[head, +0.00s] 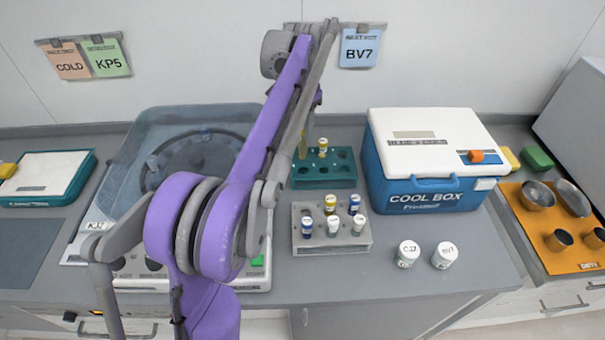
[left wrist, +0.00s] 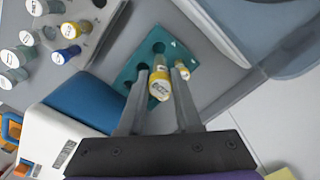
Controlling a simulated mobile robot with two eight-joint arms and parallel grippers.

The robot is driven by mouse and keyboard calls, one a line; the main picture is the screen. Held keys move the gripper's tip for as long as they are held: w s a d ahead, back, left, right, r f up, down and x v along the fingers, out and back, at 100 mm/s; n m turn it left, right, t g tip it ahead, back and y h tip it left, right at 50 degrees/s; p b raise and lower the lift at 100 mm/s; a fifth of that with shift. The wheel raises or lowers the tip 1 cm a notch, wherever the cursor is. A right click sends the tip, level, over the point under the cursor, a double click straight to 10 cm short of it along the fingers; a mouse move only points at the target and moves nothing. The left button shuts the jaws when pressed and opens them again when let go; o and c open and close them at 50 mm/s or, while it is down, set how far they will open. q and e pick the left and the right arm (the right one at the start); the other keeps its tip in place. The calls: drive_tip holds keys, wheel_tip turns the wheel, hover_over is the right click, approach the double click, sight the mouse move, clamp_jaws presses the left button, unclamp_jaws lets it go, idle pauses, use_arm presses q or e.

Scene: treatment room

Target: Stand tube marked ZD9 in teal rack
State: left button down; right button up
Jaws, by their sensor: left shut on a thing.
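My left gripper (left wrist: 160,76) is shut on a yellow-banded tube (left wrist: 160,84), its white cap label facing the wrist camera and too small to read surely. In the head view this tube (head: 303,147) is upright at the back left of the teal rack (head: 323,184), partly hidden by my arm. The teal rack also shows in the left wrist view (left wrist: 174,48), behind the fingers. I cannot tell whether the tube's lower end is in a hole. Another yellow-capped tube (head: 322,147) stands in the teal rack, close to the right of the held one. My right gripper is not in view.
A grey rack (head: 340,245) with several blue- and yellow-banded tubes stands in front of the teal rack. The blue cool box (head: 420,170) is close on the right, the centrifuge (head: 145,135) on the left. Two white-capped jars (head: 408,253) stand at the front right.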

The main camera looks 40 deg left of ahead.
sight(304, 156)
use_arm(q)
wheel_tip(304, 156, down, 6)
drive_tip(key=shift+d+r, duration=0.15)
drive_tip(key=shift+r, duration=0.05)
drive_tip(key=shift+f+b, duration=0.3)
drive_tip(key=shift+f, duration=1.85)
drive_tip(key=shift+f, duration=0.15)
drive_tip(key=c, duration=0.6)
unclamp_jaws()
wheel_tip(304, 156, up, 12)
drive_tip(key=shift+r+p, duration=0.2)
drive_tip(key=shift+p, duration=0.35)
